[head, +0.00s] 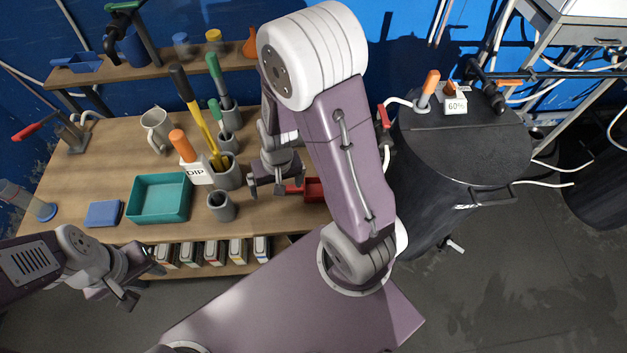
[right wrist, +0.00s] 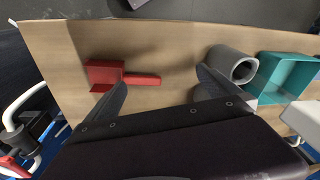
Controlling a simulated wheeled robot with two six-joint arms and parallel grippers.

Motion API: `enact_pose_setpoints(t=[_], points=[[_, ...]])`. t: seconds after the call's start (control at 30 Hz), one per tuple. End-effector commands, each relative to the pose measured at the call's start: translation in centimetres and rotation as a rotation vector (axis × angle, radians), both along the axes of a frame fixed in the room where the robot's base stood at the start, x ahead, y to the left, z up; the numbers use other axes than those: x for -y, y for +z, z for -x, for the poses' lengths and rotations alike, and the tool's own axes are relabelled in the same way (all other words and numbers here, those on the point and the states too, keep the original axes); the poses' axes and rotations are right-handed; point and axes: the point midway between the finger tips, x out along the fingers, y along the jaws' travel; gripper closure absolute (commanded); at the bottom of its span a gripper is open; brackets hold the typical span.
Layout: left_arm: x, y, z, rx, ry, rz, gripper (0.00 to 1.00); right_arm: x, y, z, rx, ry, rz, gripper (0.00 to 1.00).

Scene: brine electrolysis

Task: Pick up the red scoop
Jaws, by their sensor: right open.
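The red scoop (head: 313,190) lies on the wooden bench, partly hidden behind my right arm in the head view. In the right wrist view the red scoop (right wrist: 104,73) shows its box-like bowl at left, with its short handle pointing right. My right gripper (right wrist: 162,80) is open and empty, with the handle's end showing between its fingertips. In the head view the right gripper (head: 267,188) hangs just left of the scoop. My left gripper (head: 141,285) is open and empty near the bench's front left edge, away from the scoop.
A grey cup (right wrist: 232,64) and a teal tray (right wrist: 288,78) stand close to the right finger. Grey holders with tools, a DIP label (head: 197,174) and a mug (head: 157,130) are left of the right gripper. A black drum (head: 462,150) stands right of the bench.

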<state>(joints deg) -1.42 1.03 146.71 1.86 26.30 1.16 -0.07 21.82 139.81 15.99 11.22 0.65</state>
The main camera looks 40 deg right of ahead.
Motion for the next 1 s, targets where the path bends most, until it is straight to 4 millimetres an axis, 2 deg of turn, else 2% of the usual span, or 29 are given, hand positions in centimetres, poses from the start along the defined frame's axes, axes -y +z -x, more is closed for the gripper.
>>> enact_pose_setpoints(t=[0.03, 0.1, 0.23, 0.37, 0.47, 0.57, 0.7, 0.83, 1.0], points=[[0.0, 5.1, 0.0, 0.001, 0.0, 0.0, 0.64, 0.5, 2.4, -0.8, -0.012, -0.077, 0.003, 0.0], [0.0, 7.5, 0.0, 0.001, 0.0, 0.0, 0.64, 1.5, 1.8, -1.7, -0.009, -0.179, 0.02, 0.0], [0.0, 10.1, 0.0, 0.0, 0.0, 0.0, 0.64, 3.5, 0.2, -2.1, -0.008, -0.31, 0.069, 0.0], [0.0, 10.4, 0.0, 0.0, 0.0, 0.0, 0.64, 4.3, -1.1, -2.0, -0.005, -0.359, 0.095, 0.0], [0.0, 9.6, 0.1, 0.0, 0.0, 0.0, 0.64, 4.5, -2.1, -2.1, -0.004, -0.362, 0.096, 0.0], [0.0, 8.6, 0.0, -0.001, 0.0, 0.0, 0.64, 4.6, -4.0, -2.3, -0.005, -0.361, 0.096, 0.0], [0.0, 8.5, 0.0, -0.001, 0.0, 0.0, 0.64, 4.7, -5.3, -2.5, -0.004, -0.36, 0.095, 0.0], [0.0, 8.6, 0.0, 0.0, 0.0, 0.0, 0.64, 4.7, -5.5, -2.5, -0.004, -0.359, 0.095, 0.0], [0.0, 8.9, 0.0, 0.0, 0.0, 0.0, 0.64, 5.2, -8.2, -2.7, -0.007, -0.358, 0.095, 0.0]])
